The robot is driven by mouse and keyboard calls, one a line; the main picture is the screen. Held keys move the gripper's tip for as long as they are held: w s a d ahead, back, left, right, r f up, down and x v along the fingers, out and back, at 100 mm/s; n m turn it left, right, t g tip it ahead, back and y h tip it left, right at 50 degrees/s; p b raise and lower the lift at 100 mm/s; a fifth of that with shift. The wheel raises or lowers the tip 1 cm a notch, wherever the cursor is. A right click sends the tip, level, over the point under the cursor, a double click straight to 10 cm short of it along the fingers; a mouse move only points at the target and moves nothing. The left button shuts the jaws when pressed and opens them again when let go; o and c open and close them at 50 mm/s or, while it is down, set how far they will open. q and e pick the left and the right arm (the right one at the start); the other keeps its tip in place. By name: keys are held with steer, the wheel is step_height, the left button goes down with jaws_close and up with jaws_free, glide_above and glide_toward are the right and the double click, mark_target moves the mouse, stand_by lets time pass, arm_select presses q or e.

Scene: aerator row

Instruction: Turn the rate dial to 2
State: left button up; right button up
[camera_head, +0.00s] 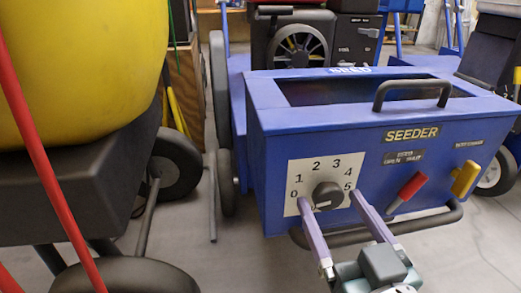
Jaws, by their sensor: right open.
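The rate dial (327,194) is a dark round knob on a pale square plate (313,158) on the front of the blue seeder box (280,125). Numbers from 0 at the left, over 2 at the top left, to 5 at the right ring the knob. A small pale mark shows low on the knob's left part; I cannot tell surely which number it points at. My right gripper (329,198) is open, its two purple fingers reaching up from below, one on each side of the knob. I cannot tell whether they touch it. My left gripper is out of view.
A red lever (411,187) and a yellow lever (465,179) stick out of the box right of the dial. A dark bar runs under the box.

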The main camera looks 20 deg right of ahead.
steer(key=shift+c, duration=0.3)
steer(key=shift+a, duration=0.1)
steer(key=c, duration=0.3)
jaws_close()
